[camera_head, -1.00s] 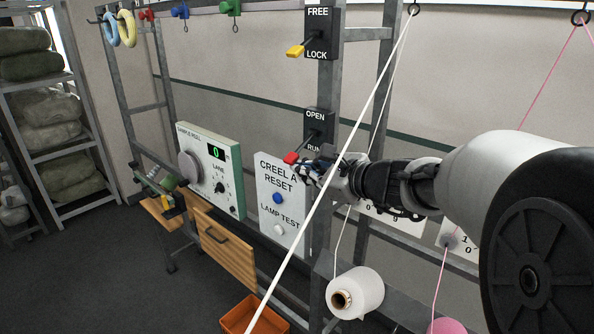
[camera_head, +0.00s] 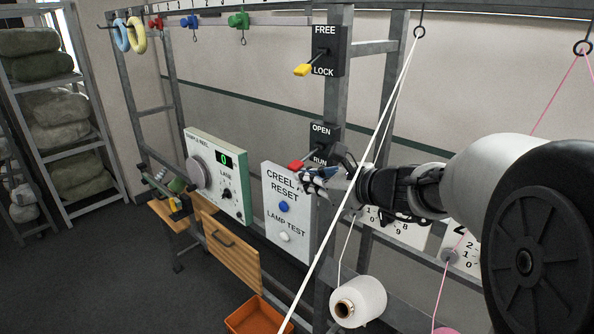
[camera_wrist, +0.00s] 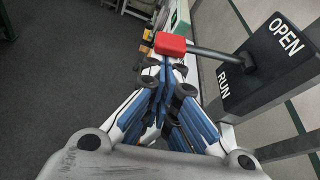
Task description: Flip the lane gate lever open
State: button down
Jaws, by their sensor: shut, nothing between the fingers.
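The lane gate lever, a dark rod with a red handle (camera_head: 296,165), comes out of a black box (camera_head: 325,141) marked OPEN at the top and RUN at the bottom. The handle slants down toward RUN. My gripper (camera_head: 308,173) is shut and empty, just below and beside the red handle. In the wrist view the red handle (camera_wrist: 170,43) lies just beyond the fingertips of my gripper (camera_wrist: 170,75); I cannot tell whether they touch. The box (camera_wrist: 262,65) stands to the right of the fingers.
A second black box (camera_head: 327,50) with a yellow-handled lever, marked FREE and LOCK, is above. A white CREEL A RESET panel (camera_head: 281,188) is below left. A white yarn line (camera_head: 350,201) crosses in front of my gripper. A yarn cone (camera_head: 366,296) is below.

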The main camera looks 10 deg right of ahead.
aim_at(298, 167)
jog(key=r, duration=0.2)
jog(key=r+p, duration=0.1)
jog(key=shift+s+a, duration=0.3)
jog(key=shift+a, duration=0.1)
jog(key=shift+r, duration=0.3)
jog(key=shift+r+p, duration=0.65)
jog(key=shift+r, duration=0.05)
jog(key=shift+f, duration=0.1)
